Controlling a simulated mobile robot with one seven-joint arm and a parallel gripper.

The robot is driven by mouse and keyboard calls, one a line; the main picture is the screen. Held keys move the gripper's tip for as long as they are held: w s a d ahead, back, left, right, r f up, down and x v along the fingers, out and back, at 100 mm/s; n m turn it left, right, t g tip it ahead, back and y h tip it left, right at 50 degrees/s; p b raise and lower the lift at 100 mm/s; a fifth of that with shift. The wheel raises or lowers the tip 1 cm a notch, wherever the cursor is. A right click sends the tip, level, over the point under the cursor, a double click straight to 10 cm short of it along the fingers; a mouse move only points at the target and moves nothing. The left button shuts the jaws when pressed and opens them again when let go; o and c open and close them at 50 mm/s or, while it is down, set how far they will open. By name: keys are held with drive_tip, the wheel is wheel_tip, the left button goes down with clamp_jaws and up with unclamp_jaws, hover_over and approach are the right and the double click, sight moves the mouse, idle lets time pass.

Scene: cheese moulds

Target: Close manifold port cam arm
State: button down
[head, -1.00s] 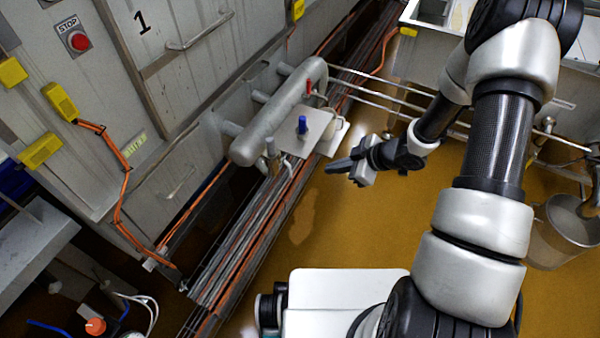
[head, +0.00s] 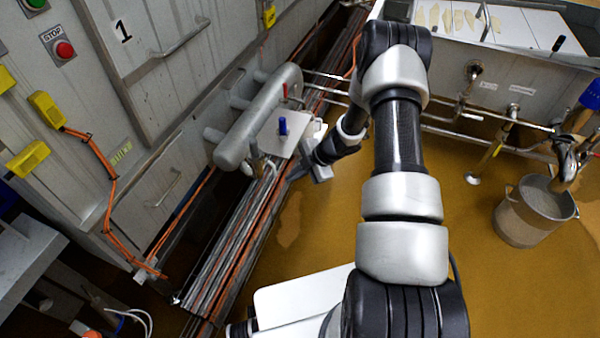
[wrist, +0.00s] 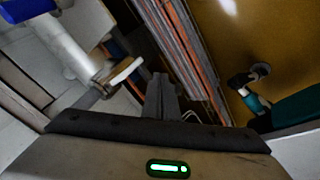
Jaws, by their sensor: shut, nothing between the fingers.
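The manifold is a thick grey pipe (head: 250,120) along the machine wall in the head view. A pale plate (head: 272,140) beside it carries an upright blue handle (head: 283,126), with a red handle (head: 285,91) behind it. My gripper (head: 297,172) is low, just right of the plate, its fingers partly lost against the dark channel. In the wrist view its fingers (wrist: 161,88) are together and empty. A pale metal tube (wrist: 65,43) comes in from upper left; a light lever-like piece (wrist: 126,71), perhaps the cam arm, sticks out at its end, just left of the fingertips. I cannot tell whether they touch.
A channel of pipes and orange cables (head: 235,240) runs below the manifold. A steel bucket (head: 535,212) stands at the right on the open yellow floor (head: 330,220). Thin horizontal pipes and a steel vat (head: 510,85) lie beyond my arm.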

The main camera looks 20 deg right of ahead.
sight(275, 173)
drive_tip(key=shift+w+a+f+b, duration=0.1)
drive_tip(key=shift+w+a+f, duration=0.25)
drive_tip(key=shift+w, duration=0.4)
drive_tip(key=shift+w+a+f+b, duration=0.15)
drive_tip(key=shift+w+a+f, duration=0.1)
drive_tip(key=shift+w+a, duration=0.35)
drive_tip(key=shift+w+a+f+b, duration=0.1)
drive_tip(key=shift+w+a+f, duration=0.2)
drive_tip(key=shift+w, duration=0.55)
drive_tip(key=shift+w+a+f+t+y+b, duration=0.15)
drive_tip(key=shift+w+a+t+y+b, duration=0.25)
drive_tip(key=shift+b, duration=0.55)
drive_tip(key=shift+w+d, duration=0.15)
